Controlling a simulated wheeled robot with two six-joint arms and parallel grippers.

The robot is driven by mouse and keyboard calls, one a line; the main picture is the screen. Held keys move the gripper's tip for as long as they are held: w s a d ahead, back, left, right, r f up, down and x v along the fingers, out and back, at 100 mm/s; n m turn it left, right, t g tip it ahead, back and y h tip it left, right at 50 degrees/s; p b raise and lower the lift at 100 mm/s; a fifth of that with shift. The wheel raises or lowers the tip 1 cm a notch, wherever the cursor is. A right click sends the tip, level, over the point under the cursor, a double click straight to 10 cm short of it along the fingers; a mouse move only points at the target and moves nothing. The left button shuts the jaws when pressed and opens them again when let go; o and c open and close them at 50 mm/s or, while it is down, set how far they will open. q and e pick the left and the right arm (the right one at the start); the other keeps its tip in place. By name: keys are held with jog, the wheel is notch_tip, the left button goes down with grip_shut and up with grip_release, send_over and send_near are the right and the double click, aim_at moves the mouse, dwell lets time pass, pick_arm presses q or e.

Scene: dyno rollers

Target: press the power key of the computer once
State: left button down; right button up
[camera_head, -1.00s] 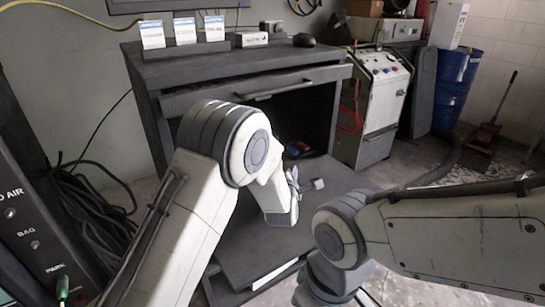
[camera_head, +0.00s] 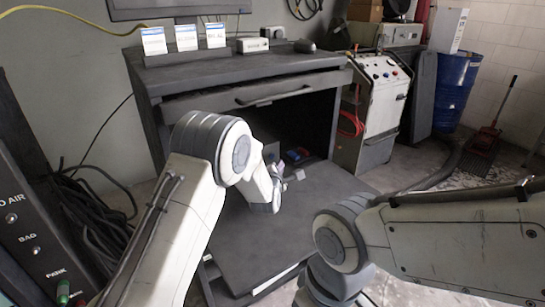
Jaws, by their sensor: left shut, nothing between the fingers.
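The dark desk (camera_head: 245,75) stands ahead with an open, shadowed bay below its drawer. My left arm reaches in from the left, and its gripper (camera_head: 297,175) is at the front of the bay, above the low shelf (camera_head: 330,190). The gripper is small in the view, partly behind its own wrist, shut and empty. I cannot make out the computer or its power key with certainty; the bay is dark and my arm covers part of it. A monitor (camera_head: 180,7) is cut off at the top. My right arm shows at the lower right, its gripper out of view.
White cards (camera_head: 186,38), a small white box (camera_head: 252,45) and a dark mouse-like object (camera_head: 304,45) are on the desk. Small blue and red items (camera_head: 297,154) lie in the bay. A white machine (camera_head: 378,95) stands to its right. Cables (camera_head: 95,215) lie left.

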pick_arm(q)
jog(key=shift+w+a, duration=0.6)
jog(key=shift+w, duration=0.25)
jog(key=shift+b, duration=0.3)
dwell(1.2)
jog(key=shift+w+a, duration=0.25)
jog(key=shift+w, duration=0.1)
jog(key=shift+w+a+b, duration=0.25)
jog(key=shift+w+b, duration=0.05)
jog(key=shift+b, duration=0.2)
dwell(0.4)
jog(key=shift+s+d, duration=0.1)
jog(key=shift+s, duration=0.05)
jog(key=shift+s+d, duration=0.35)
jog(key=shift+s, duration=0.2)
